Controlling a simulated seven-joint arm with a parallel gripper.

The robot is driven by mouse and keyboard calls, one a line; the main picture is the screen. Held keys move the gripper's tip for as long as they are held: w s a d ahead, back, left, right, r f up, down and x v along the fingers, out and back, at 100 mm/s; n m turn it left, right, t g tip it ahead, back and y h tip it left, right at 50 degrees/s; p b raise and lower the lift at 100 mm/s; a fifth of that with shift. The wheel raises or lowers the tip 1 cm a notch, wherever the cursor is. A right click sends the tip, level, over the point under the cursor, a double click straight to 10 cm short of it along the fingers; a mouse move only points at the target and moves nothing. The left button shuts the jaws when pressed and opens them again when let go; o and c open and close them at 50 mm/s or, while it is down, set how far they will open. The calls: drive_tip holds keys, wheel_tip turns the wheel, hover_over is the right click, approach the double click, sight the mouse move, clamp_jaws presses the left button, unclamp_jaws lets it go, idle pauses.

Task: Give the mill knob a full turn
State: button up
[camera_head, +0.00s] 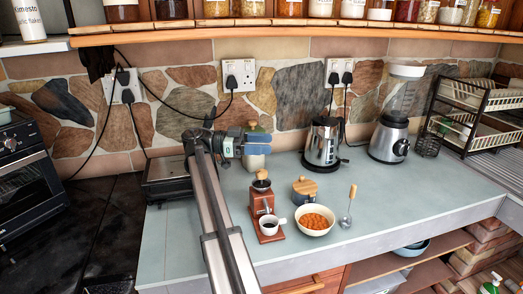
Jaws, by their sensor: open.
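The mill (262,199) is a small reddish-brown wooden coffee grinder with a dark top, upright on the grey-green counter. Its knob (261,174) appears as a small light-brown piece at the top; the crank is hard to make out. A white cup (268,225) with dark contents stands at the mill's front base. My gripper (262,143) is open, above and behind the mill in the picture, apart from it. Its fingers are small and point right, in front of a pale jar (256,160) that they partly cover.
A kettle (323,145) and a blender (391,130) stand behind. A shelf (300,23) of jars hangs above.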

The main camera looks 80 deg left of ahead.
drive_tip(key=shift+s, duration=0.2)
drive_tip(key=s+d+f+n+y, duration=0.1)
drive_tip(key=s+d+f+y, duration=0.15)
drive_tip(key=d, duration=0.45)
drive_tip(key=s+d+f+n+y, duration=0.1)
drive_tip(key=s+d+f+n, duration=0.1)
drive_tip(key=d+f, duration=0.3)
drive_tip(key=n+g+y, duration=0.5)
drive_tip(key=n+y, duration=0.6)
drive_tip(key=y, duration=0.5)
approach(259, 175)
drive_tip(key=shift+m, duration=0.3)
drive_tip(key=x, duration=1.1)
drive_tip(key=shift+w+a, duration=0.2)
drive_tip(key=shift+a, duration=0.05)
drive_tip(key=shift+c, duration=0.5)
